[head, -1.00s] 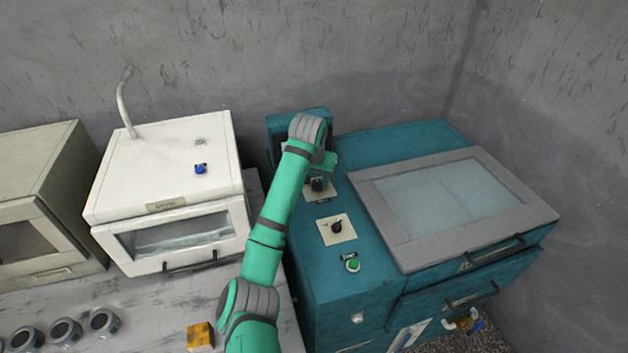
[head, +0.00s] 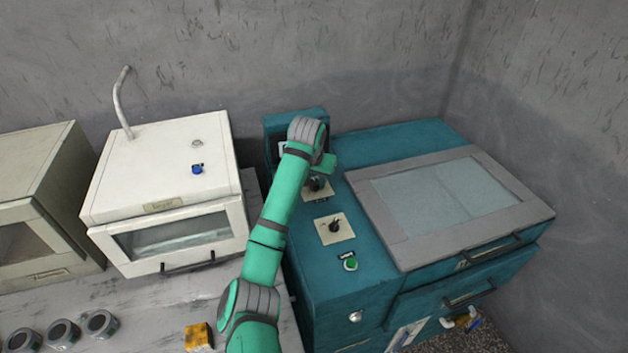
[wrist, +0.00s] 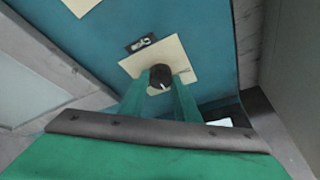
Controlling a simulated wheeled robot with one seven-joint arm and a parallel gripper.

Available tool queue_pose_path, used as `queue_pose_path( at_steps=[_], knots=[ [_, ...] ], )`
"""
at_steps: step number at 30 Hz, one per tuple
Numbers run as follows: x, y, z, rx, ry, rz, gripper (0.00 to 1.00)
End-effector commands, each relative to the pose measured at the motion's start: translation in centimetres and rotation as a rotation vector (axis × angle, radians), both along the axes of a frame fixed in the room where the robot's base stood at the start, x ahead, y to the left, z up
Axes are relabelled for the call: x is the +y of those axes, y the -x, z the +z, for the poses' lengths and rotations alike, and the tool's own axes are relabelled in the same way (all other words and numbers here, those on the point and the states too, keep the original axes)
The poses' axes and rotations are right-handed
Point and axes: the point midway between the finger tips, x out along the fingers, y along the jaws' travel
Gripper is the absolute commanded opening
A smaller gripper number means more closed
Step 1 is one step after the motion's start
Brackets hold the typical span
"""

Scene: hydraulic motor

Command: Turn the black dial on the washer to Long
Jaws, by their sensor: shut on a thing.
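The teal washer (head: 325,285) stands at the right in the head view. It carries two black dials on cream plates. The far dial (head: 316,183) is partly hidden by my arm. It also shows in the wrist view, where the black dial (wrist: 160,76) sits on its cream plate (wrist: 172,56). My gripper (wrist: 160,85) is shut on this dial, with a green finger on each side of it. A pale mark shows on the dial's face. The nearer dial (head: 335,227) stands free on its own plate. The plate lettering is too small to read.
A green button (head: 350,264) sits on the washer in front of the dials. The washer's grey-framed glass lid (head: 400,248) is closed at the right. A white machine (head: 165,190) with a blue knob stands at the left. An orange block (head: 198,336) lies on the bench.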

Motion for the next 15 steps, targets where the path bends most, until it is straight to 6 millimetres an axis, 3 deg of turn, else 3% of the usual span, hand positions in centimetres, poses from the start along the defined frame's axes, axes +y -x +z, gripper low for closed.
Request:
queue_pose_path(
  at_steps=[15],
  knots=[
    [0.34,-0.21,0.03,-0.001,0.001,-0.395,0.06]
  ],
)
